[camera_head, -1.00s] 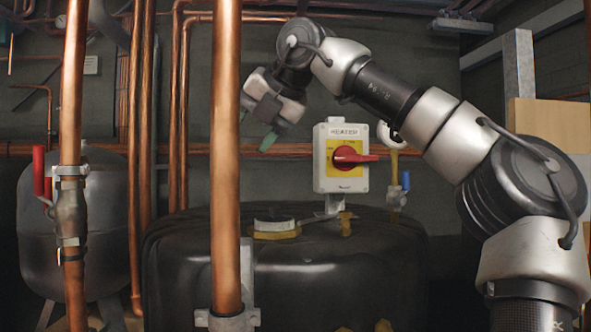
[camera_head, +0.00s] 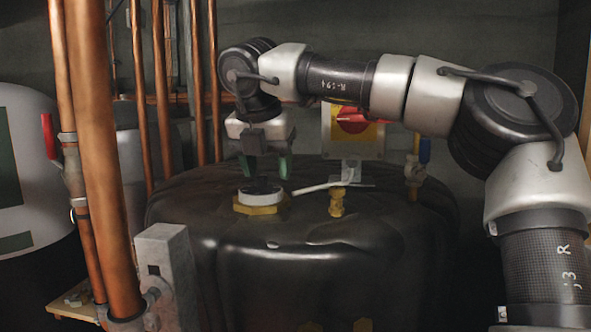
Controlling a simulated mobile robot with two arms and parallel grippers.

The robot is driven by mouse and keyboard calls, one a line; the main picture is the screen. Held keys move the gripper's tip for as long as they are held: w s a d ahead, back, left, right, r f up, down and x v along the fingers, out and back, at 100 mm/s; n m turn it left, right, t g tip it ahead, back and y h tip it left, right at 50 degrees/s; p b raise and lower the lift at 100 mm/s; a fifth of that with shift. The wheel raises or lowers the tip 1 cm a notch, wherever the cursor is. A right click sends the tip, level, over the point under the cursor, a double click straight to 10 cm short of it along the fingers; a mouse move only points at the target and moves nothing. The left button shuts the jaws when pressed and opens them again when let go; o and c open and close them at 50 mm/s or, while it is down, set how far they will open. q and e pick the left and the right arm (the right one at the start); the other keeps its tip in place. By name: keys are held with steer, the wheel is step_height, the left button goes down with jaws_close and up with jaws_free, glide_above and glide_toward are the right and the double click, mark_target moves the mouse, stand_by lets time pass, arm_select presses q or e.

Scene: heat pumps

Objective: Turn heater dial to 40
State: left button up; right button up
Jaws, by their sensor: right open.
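The round white dial (camera_head: 261,198) sits on a brass hex fitting (camera_head: 258,209) on top of the black tank (camera_head: 320,264). A dark part shows at its centre; its markings are too small to read. My right gripper (camera_head: 264,168) points down just above the dial, open and empty, with its green-tipped fingers to either side of the dial's middle. I cannot tell whether they touch it. The heater switch box (camera_head: 352,144), with its red knob (camera_head: 350,121), stands behind the tank, partly hidden by my right arm. My left gripper is out of view.
Copper pipes (camera_head: 103,155) rise in front on the left, with a grey bracket (camera_head: 163,265) beside them. A brass fitting (camera_head: 337,202) and a blue-handled valve (camera_head: 425,150) stand to the right.

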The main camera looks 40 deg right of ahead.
steer(key=shift+w+f, duration=0.25)
steer(key=shift+f, duration=0.3)
steer(key=shift+w+a+f, duration=0.1)
steer(key=shift+w+a, duration=0.05)
steer(key=shift+w, duration=0.05)
steer(key=shift+w+a, duration=0.15)
steer(key=shift+a, duration=0.5)
steer(key=shift+c, duration=1.5)
steer(key=shift+d, duration=0.25)
steer(key=c, duration=0.5)
steer(key=shift+c, duration=0.6)
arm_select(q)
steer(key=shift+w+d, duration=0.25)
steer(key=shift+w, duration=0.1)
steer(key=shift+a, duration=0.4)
arm_select(e)
steer(key=shift+r, duration=0.2)
